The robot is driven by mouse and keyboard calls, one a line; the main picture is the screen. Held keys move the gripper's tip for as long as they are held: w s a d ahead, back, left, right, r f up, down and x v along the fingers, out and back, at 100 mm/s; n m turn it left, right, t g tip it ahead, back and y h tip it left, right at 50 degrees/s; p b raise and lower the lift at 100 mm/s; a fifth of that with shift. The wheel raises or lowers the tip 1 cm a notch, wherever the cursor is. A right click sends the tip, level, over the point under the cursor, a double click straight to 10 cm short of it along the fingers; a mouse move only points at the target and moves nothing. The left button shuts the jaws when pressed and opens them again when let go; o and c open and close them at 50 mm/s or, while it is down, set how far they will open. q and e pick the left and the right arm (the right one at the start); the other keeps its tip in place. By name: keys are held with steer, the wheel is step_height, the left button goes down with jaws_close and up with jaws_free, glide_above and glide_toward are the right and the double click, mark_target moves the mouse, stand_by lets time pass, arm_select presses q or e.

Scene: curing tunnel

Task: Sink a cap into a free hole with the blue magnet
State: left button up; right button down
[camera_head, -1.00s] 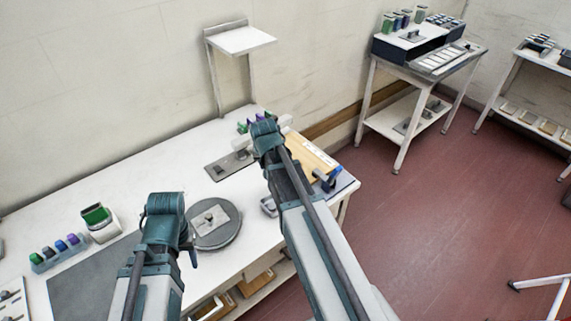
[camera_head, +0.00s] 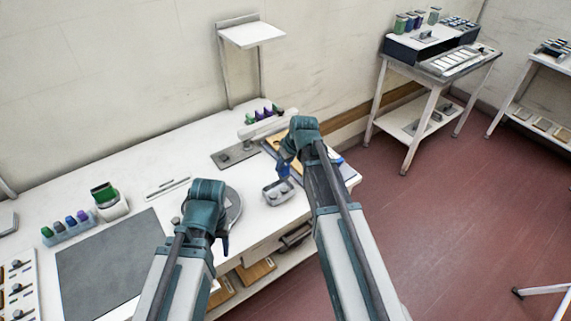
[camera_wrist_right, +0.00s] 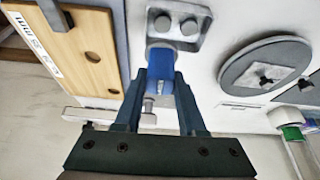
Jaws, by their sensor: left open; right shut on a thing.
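My right gripper (camera_wrist_right: 160,82) is shut on the blue magnet (camera_wrist_right: 161,62) in the right wrist view. The magnet's far end is at the near edge of a small grey tray (camera_wrist_right: 203,12); I cannot tell whether they touch. Two round grey caps, a left one (camera_wrist_right: 162,23) and a right one (camera_wrist_right: 189,27), sit in the tray. A wooden board (camera_wrist_right: 75,50) with dark round holes lies left of the magnet. In the head view, my right arm hides part of the board (camera_head: 272,147). My left gripper (camera_head: 225,241) is open beside the round grey disk (camera_head: 234,212), mostly hidden by its wrist.
A rack of coloured pieces (camera_head: 68,229) and a white holder with a green top (camera_head: 109,202) stand at left. A dark grey mat (camera_head: 110,262) lies in front of them. A white post shelf (camera_head: 250,35) rises at the back.

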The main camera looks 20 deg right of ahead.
mark_target(284, 177)
steer(key=shift+f+b, duration=2.95)
steer(key=shift+f, duration=0.05)
steer(key=shift+f+b, duration=0.35)
steer(key=shift+f, duration=0.05)
steer(key=shift+r, duration=0.15)
steer(key=shift+r+p, duration=2.4)
steer(key=shift+p, duration=0.15)
